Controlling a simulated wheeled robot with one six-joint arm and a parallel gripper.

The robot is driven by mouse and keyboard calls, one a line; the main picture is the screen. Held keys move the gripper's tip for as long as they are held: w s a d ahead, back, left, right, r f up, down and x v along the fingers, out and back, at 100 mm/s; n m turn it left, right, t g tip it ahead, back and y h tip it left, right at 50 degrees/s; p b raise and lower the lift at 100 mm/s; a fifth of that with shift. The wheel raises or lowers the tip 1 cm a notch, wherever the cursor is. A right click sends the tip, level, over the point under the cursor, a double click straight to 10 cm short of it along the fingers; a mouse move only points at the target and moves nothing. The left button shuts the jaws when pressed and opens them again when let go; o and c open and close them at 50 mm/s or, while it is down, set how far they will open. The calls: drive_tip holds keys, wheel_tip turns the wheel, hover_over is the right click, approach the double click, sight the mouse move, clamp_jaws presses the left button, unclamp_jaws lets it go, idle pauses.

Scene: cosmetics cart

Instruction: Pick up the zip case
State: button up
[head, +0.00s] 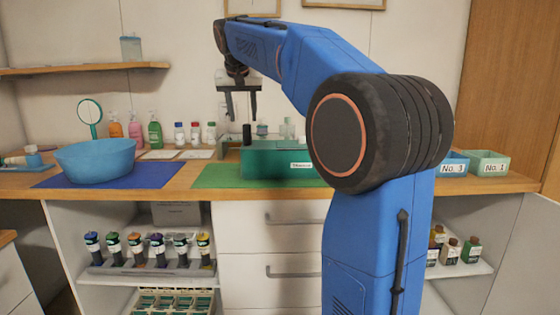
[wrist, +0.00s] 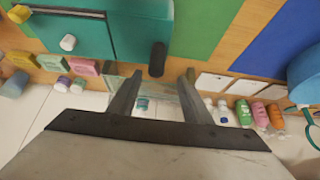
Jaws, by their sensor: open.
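I cannot make out a zip case for certain in either view. My gripper (head: 240,112) is open and empty, with its fingers pointing down above the back of the counter. In the wrist view its two fingers (wrist: 163,82) are spread apart with nothing held between them. A labelled teal box (head: 270,165) stands on the green mat (head: 210,178), below and in front of my gripper in the head view. The teal box also shows at the top of the wrist view (wrist: 142,38). My arm hides the counter to the right of the box.
A blue basin (head: 97,160) stands on a blue mat (head: 165,174) at the left. Several bottles line the back wall, including a green one (head: 155,131). A dark cylinder (wrist: 157,58) is by the box. Small bins (head: 488,163) stand at the right.

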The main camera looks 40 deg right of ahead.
sight(247, 126)
drive_tip(key=shift+s+d+x, duration=0.15)
drive_tip(key=shift+x, duration=1.3)
drive_tip(key=shift+s+d+x, duration=0.15)
drive_tip(key=shift+x, duration=1.25)
clamp_jaws()
